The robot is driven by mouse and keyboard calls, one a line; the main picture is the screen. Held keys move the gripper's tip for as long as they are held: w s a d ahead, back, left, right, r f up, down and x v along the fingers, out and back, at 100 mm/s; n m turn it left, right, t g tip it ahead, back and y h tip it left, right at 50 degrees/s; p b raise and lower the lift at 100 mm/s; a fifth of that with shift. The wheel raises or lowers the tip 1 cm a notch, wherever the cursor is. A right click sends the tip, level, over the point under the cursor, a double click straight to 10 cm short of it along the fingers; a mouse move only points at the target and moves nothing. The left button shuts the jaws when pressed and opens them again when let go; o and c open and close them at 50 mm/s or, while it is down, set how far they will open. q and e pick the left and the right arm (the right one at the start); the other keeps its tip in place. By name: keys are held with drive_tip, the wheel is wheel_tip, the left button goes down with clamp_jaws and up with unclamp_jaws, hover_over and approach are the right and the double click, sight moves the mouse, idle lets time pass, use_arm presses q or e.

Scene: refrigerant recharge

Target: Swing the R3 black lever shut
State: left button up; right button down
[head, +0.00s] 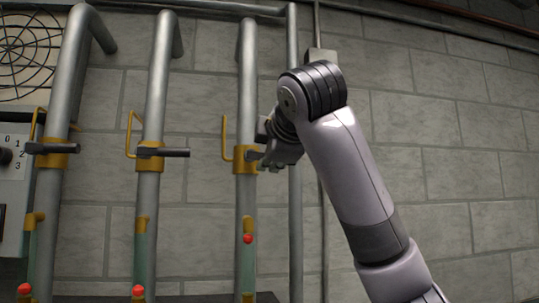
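Three grey vertical pipes each carry a brass valve collar with a black lever. The left black lever (55,148) and the middle black lever (174,152) point out to the right across their pipes. The right black lever (254,155), on the right pipe's brass collar (240,158), is partly hidden by my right gripper (268,160). No R3 label is readable on any of them. My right gripper is at this lever's right end, seen from behind, and its fingers are mostly hidden. I cannot tell whether it touches or grips the lever. My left gripper is not in view.
Yellow brackets (130,135) stand up beside the collars. Sight tubes with red balls (247,239) sit lower on the pipes. A numbered dial panel (14,160) and a fan grille (28,50) are at the left. Thinner pipes run behind my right arm. The brick wall at the right is clear.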

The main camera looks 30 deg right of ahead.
drive_tip(key=shift+r+n, duration=0.25)
drive_tip(key=shift+n, duration=0.25)
drive_tip(key=shift+p, duration=0.3)
drive_tip(key=c, duration=1.6)
unclamp_jaws()
drive_tip(key=shift+a, duration=0.1)
drive_tip(key=shift+o, duration=0.2)
drive_tip(key=v, duration=1.2)
drive_tip(key=shift+f, duration=0.1)
